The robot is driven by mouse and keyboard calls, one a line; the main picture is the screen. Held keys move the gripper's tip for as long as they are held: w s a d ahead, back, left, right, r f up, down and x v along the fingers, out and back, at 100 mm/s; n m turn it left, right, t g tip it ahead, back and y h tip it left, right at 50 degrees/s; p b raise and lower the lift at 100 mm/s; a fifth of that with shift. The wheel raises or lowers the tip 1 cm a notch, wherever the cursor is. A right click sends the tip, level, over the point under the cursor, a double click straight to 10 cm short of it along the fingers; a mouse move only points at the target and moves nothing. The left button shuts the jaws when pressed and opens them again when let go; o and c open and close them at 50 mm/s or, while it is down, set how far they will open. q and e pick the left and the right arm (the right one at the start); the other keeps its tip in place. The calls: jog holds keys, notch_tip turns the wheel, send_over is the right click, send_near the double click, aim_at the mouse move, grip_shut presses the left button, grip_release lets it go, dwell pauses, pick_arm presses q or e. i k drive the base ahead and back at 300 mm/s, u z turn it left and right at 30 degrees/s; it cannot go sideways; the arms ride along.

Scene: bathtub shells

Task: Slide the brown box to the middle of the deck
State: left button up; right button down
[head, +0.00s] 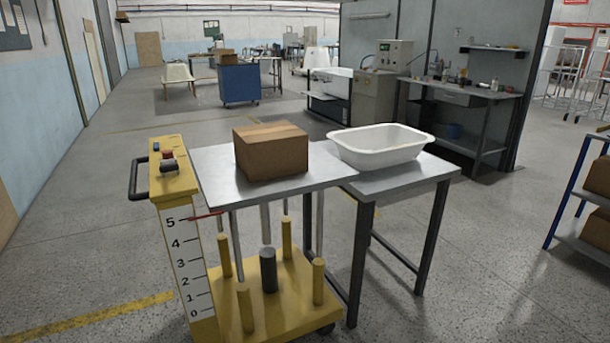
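The brown box (271,151) is a closed cardboard carton. It sits upright on the grey metal deck (222,172) of a yellow lift cart, near the middle of the deck and toward its back edge. No gripper touches it. A red pointer on the cart's scale (184,256) stands close to the 5 mark. Neither of my grippers shows in the head view.
A white tub (380,146) stands on a dark-legged metal table (405,180) at the deck's right end. The cart's yellow post (173,172), with buttons and a black handle, rises at the left. A shelf with boxes (582,225) is far right. The floor in front is clear.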

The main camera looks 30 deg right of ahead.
aim_at(269, 151)
jog(key=z, duration=0.6)
jog(key=i, duration=0.6)
jog(key=z, duration=0.45)
jog(key=i, duration=1.05)
jog(key=u, duration=0.35)
